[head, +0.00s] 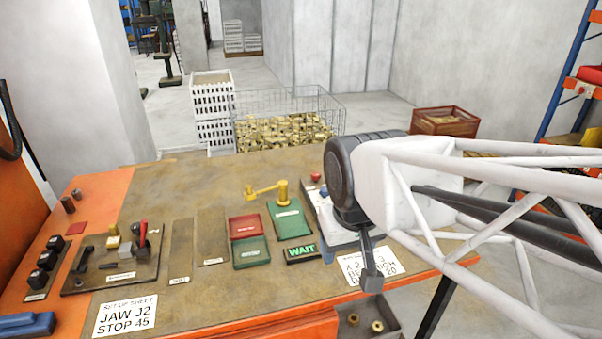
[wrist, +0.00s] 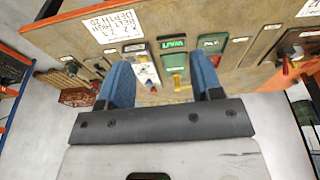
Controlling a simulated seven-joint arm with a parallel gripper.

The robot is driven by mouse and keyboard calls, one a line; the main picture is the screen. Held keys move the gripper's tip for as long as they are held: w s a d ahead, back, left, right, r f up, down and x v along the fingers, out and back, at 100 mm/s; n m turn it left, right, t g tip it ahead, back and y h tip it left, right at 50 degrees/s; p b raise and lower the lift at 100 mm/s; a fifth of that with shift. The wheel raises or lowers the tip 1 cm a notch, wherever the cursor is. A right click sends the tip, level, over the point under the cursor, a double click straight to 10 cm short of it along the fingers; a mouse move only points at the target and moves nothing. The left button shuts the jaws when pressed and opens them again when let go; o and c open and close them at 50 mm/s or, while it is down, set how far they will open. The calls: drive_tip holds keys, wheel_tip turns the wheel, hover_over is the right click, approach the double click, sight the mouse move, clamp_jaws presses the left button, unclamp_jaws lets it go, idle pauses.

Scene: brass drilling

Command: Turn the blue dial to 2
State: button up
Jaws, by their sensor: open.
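My gripper (wrist: 160,78) is open and empty, with its two blue fingers spread apart in the wrist view. In the head view, the gripper (head: 371,272) hangs over the right front part of the bench; one dark finger shows clearly. Between the fingers in the wrist view is a light control panel (wrist: 146,74), beyond the fingertips. A small dark blue spot on it may be the blue dial, but its pointer and numbers are too small to read. In the head view the panel is mostly hidden behind my gripper; its red button (head: 315,177) shows at the far end.
A brass-coloured lever (head: 281,190) stands behind. A printed sheet (head: 388,264) lies to the right. A fixture board (head: 112,262) is at left.

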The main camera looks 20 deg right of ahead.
drive_tip(key=w+d+r+n, duration=0.1)
drive_tip(key=w+d+n, duration=0.1)
drive_tip(key=w, duration=1)
drive_tip(key=n+g, duration=0.3)
drive_tip(key=n, duration=0.1)
hover_over(323, 188)
drive_tip(key=f, duration=1.3)
drive_tip(key=shift+s+a, duration=0.15)
drive_tip(key=shift+s, duration=0.25)
drive_tip(key=shift+w+d+f, duration=0.2)
drive_tip(key=shift+w+f, duration=0.2)
drive_tip(key=shift+f, duration=3.85)
